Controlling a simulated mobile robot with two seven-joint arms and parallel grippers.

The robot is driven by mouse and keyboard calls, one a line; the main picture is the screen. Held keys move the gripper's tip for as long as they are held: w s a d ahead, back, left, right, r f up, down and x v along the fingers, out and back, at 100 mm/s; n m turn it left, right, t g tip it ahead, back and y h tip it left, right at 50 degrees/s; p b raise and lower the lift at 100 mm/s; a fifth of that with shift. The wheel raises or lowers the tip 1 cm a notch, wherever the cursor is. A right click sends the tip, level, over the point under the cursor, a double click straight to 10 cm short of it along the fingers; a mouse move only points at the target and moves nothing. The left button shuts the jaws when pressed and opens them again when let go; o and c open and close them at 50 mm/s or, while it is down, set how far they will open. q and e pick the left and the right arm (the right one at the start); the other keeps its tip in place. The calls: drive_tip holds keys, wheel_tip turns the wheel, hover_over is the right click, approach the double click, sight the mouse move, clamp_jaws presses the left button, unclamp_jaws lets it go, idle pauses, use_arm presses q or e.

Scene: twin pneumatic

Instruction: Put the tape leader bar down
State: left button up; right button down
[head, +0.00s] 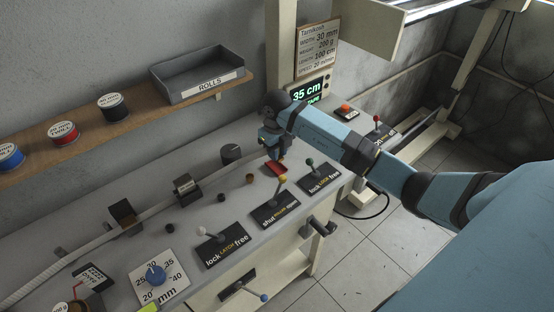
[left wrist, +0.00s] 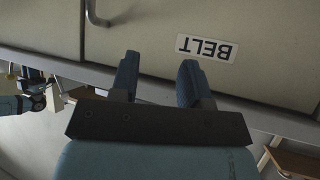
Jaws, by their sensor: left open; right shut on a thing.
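The tape leader bar looks like a small red bar (head: 277,169) at the far right of the grey bench top in the head view. My right gripper (head: 275,157) points down and is shut on this bar. I cannot tell whether the bar touches the bench. The fingers partly hide it. The white tape (head: 60,276) runs along the bench through guides toward a round dark roller. My left gripper (left wrist: 158,78) is open and empty in the left wrist view, before a pale panel; the head view does not show it.
A green display (head: 308,92) reads 35 cm. A shelf holds a ROLLS tray (head: 200,85) and tape spools. A BELT label (left wrist: 206,48) is on the panel.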

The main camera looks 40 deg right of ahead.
sight(277, 168)
wheel_tip(277, 168, down, 4)
drive_tip(key=shift+f, duration=0.1)
drive_tip(key=shift+f, duration=0.1)
